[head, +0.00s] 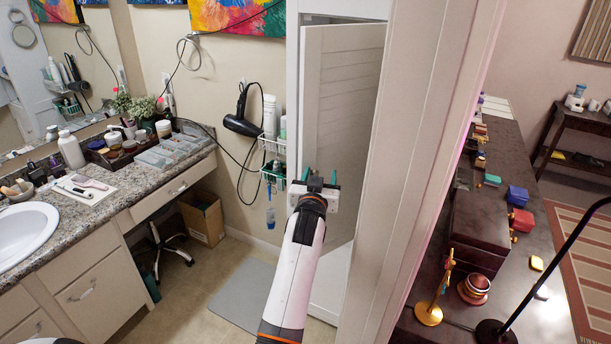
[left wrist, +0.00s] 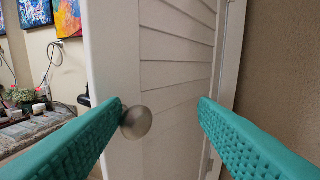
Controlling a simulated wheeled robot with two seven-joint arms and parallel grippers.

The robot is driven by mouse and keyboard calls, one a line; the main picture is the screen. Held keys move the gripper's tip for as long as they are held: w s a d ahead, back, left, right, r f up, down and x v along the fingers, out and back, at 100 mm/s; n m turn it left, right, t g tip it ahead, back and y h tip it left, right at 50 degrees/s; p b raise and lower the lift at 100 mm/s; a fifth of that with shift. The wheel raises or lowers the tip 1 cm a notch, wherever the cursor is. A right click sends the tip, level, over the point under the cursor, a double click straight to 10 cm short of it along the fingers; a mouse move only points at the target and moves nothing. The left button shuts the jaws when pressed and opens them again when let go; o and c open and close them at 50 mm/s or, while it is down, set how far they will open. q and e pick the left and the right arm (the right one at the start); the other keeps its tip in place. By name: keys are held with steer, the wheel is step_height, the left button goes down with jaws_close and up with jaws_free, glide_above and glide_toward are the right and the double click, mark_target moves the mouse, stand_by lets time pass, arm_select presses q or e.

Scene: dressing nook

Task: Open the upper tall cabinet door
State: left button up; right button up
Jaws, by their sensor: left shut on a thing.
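The upper tall cabinet door (head: 345,95) is a pale panel with horizontal slats, right of centre in the head view. It fills the middle of the left wrist view (left wrist: 178,75). A round metal knob (left wrist: 136,122) sits on its plain left border. My left gripper (head: 319,177) is at the door's lower left part, with teal fingers on either side of the knob. It is shut on the knob, which lies against the left finger in the left wrist view; the finger spacing looks wide there. In the head view the gripper hides the knob. My right gripper is not in view.
A pale wall edge (head: 425,150) stands close right of the cabinet. A granite vanity counter (head: 110,190) with toiletries is on the left. A hair dryer (head: 241,112) and a wire basket (head: 272,147) hang left of the door. The floor by the grey mat (head: 243,294) is clear.

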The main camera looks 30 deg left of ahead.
arm_select(q)
steer(key=shift+d+f, duration=0.2)
steer(key=shift+d, duration=0.05)
steer(key=b+v, duration=0.3)
steer(key=v, duration=0.9)
steer(key=shift+a+r+b, duration=0.2)
steer(key=shift+a+b, duration=0.1)
steer(key=shift+s, duration=0.15)
steer(key=shift+c, duration=0.5)
